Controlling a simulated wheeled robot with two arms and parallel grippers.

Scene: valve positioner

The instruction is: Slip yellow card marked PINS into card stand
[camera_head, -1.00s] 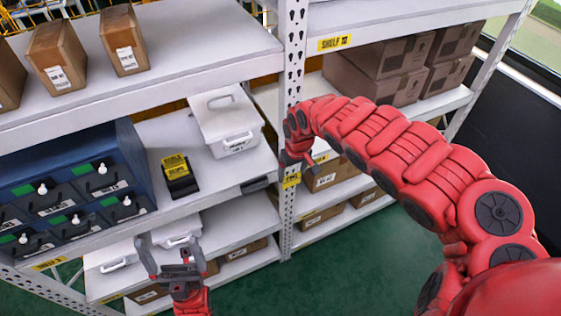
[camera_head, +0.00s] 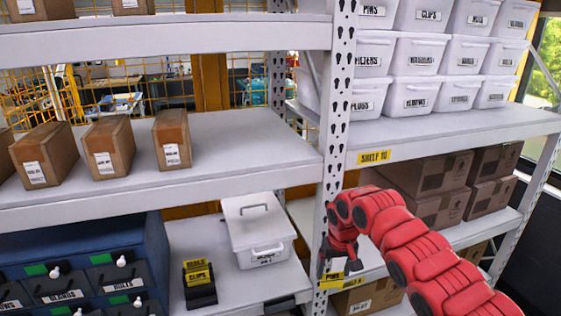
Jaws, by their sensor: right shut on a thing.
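My right gripper (camera_head: 338,256) is at the white upright post between the two shelf bays. It is shut on a small yellow card (camera_head: 335,267) with dark lettering, which looks like PINS. The card stand (camera_head: 201,297) is black and stands on the lower left shelf, well to the left of the gripper. It holds yellow cards (camera_head: 197,275); the front one reads CLIPS and one behind seems to read SEALS. My left gripper is out of view.
A white lidded box (camera_head: 259,231) stands right of the stand, between it and my right gripper. A blue drawer cabinet (camera_head: 80,246) is on the left. The perforated post (camera_head: 338,110) and the shelf above (camera_head: 230,158) bound the space.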

